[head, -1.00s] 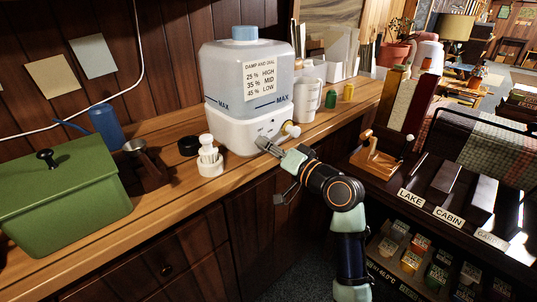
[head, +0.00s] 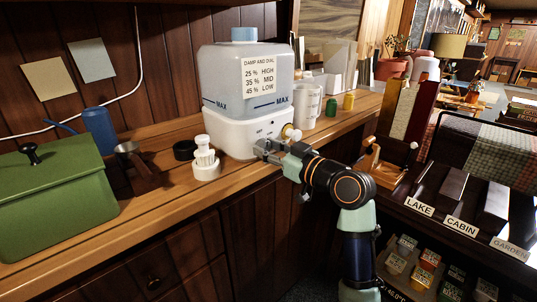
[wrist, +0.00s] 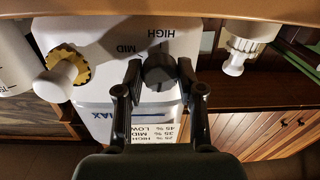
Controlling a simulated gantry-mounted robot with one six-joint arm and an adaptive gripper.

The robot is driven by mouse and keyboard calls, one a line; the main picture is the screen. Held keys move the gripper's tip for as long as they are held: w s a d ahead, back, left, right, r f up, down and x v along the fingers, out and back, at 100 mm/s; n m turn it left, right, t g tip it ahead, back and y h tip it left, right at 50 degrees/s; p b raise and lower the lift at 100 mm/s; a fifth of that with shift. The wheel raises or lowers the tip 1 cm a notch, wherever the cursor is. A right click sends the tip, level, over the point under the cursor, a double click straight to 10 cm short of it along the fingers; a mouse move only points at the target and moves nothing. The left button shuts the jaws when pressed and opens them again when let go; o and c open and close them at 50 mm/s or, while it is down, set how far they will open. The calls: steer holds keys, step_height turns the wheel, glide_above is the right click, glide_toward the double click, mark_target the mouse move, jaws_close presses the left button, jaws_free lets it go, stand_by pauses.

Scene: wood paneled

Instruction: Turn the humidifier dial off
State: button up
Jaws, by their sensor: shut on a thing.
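The humidifier (head: 245,80) stands on the wooden counter, with a clear tank, a blue cap and a white base. Its dark round dial (wrist: 158,72) is on the front of the base, with HIGH and MID printed around it in the wrist view. My gripper (head: 260,149) is at the front of the base, where it hides the dial in the head view. In the wrist view my gripper (wrist: 160,75) has one finger on each side of the dial and is shut on it. I cannot tell which setting the dial points to.
A white nozzle with a yellow collar (wrist: 62,73) sticks out beside the dial. A white stacked item (head: 206,160) stands left of the humidifier, and a white mug (head: 307,105) stands right. A green box (head: 55,195) is at the counter's left. The dark display shelf (head: 450,205) is at right.

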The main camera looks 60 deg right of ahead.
steer(key=shift+n+b, duration=0.3)
steer(key=shift+n, duration=0.5)
steer(key=o, duration=1.1)
steer(key=shift+o, duration=0.2)
steer(key=v, duration=1.2)
